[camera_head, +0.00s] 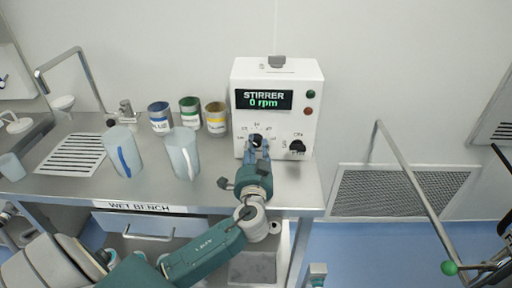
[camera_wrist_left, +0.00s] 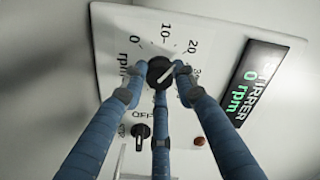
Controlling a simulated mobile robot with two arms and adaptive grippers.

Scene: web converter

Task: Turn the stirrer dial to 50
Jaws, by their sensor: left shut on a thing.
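The white stirrer box (camera_head: 275,78) stands at the right end of the wet bench. Its display (camera_head: 263,99) reads "STIRRER 0 rpm", and the display (camera_wrist_left: 244,84) also shows in the wrist view. The black stirrer dial (camera_wrist_left: 160,71) has a white pointer line slanting up and right, within a printed scale marked 0, 10, 20 and about 30. Higher marks are hidden by the fingers. My left gripper (camera_head: 257,144) is at the dial. In the wrist view its blue fingers (camera_wrist_left: 158,82) are shut around the dial. My right gripper is not in view.
A black switch (camera_head: 297,146) with an OFF label sits right of the dial. Two cups (camera_head: 183,154) and several labelled cans (camera_head: 190,111) stand left on the bench (camera_head: 203,194).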

